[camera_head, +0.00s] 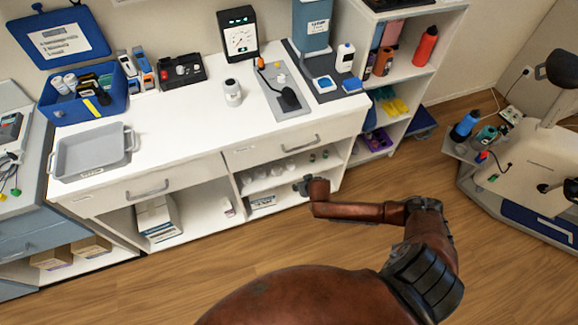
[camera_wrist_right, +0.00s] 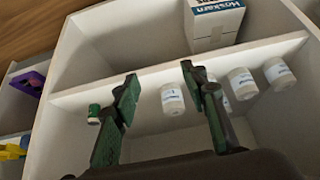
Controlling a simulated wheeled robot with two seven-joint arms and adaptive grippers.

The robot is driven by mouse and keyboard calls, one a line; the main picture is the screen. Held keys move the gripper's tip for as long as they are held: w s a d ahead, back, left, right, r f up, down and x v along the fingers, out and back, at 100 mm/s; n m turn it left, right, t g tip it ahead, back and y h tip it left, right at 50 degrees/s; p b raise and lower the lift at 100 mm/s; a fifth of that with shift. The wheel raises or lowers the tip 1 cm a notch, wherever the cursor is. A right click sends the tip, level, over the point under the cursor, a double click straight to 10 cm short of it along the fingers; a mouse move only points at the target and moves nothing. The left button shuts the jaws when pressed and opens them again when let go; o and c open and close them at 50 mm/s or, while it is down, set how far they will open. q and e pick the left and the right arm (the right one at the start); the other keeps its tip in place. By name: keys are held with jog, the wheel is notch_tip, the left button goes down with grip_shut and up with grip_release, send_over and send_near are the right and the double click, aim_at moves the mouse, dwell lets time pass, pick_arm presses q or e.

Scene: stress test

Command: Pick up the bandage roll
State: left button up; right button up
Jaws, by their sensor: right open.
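Several white labelled cylinders that look like bandage rolls stand on the cabinet's inner shelf. In the right wrist view one bandage roll (camera_wrist_right: 172,99) shows between my fingers, beyond the tips or near them; I cannot tell the exact gap. Another roll (camera_wrist_right: 243,84) and a third (camera_wrist_right: 279,73) are to its right, and one more is partly hidden behind the right finger. In the head view the rolls (camera_head: 262,174) are small. My right gripper (camera_wrist_right: 159,75) is open and empty; it also shows at the shelf front in the head view (camera_head: 301,186). My left gripper is not in view.
The white cabinet's shelf edge (camera_wrist_right: 180,71) and side walls frame the opening. A box (camera_wrist_right: 214,22) is in the lower compartment. A small green-and-white item (camera_wrist_right: 94,114) is left of my fingers.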

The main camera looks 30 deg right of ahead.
aim_at(292, 165)
jog(key=w+b, duration=0.1)
jog(key=w, duration=0.2)
jog(key=w+d+b, duration=0.1)
jog(key=w, duration=0.2)
jog(key=w+d+b, duration=0.1)
jog(key=w, duration=0.2)
jog(key=shift+w+d+f, duration=0.1)
jog(key=shift+w+f, duration=0.05)
jog(key=shift+w, duration=0.2)
jog(key=shift+w+d, duration=0.15)
jog(key=shift+w, duration=0.35)
jog(key=b+x, duration=0.3)
jog(key=x, duration=0.1)
jog(key=shift+w+f, duration=0.2)
jog(key=shift+w, duration=0.1)
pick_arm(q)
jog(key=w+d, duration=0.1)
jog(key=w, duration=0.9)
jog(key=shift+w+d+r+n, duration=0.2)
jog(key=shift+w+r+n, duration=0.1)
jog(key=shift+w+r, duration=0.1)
pick_arm(e)
jog(key=shift+c, duration=0.3)
jog(key=c, duration=0.7)
